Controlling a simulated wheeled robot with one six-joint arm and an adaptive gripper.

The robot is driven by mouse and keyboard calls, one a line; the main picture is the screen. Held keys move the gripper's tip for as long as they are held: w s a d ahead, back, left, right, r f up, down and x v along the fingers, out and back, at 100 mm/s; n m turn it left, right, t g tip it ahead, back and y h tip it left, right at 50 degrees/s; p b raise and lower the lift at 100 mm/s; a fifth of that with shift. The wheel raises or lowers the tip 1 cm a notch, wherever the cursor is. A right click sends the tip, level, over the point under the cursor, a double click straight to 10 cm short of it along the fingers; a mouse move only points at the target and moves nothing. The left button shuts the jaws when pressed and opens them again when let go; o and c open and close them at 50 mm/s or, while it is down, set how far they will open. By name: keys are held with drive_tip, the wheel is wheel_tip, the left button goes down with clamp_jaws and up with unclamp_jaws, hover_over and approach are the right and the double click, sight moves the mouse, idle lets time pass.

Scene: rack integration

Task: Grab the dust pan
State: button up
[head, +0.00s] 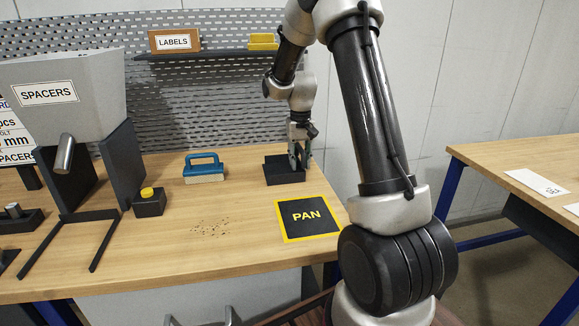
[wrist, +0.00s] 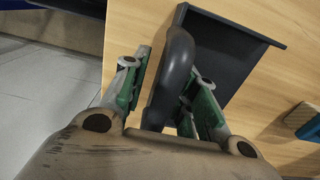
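The dust pan (head: 283,176) is dark grey and sits on the wooden bench, behind the mat marked PAN. In the wrist view its flat tray (wrist: 238,55) lies on the wood and its rounded handle (wrist: 172,75) rises toward the camera. My gripper (head: 299,158) is low over the pan, pointing down. In the wrist view my gripper (wrist: 168,88) has its green-padded fingers apart, one on each side of the handle. A gap shows between the left finger and the handle; contact on the right side is unclear.
A blue-handled brush (head: 204,170) stands left of the pan. The black, yellow-edged PAN mat (head: 308,217) and scattered crumbs (head: 212,227) lie in front. A yellow-button box (head: 149,202) and the SPACERS hopper (head: 62,95) stand left. A perforated panel (head: 210,100) rises behind.

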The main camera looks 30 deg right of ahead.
drive_tip(key=shift+f, duration=0.5)
drive_tip(key=shift+c, duration=0.4)
clamp_jaws()
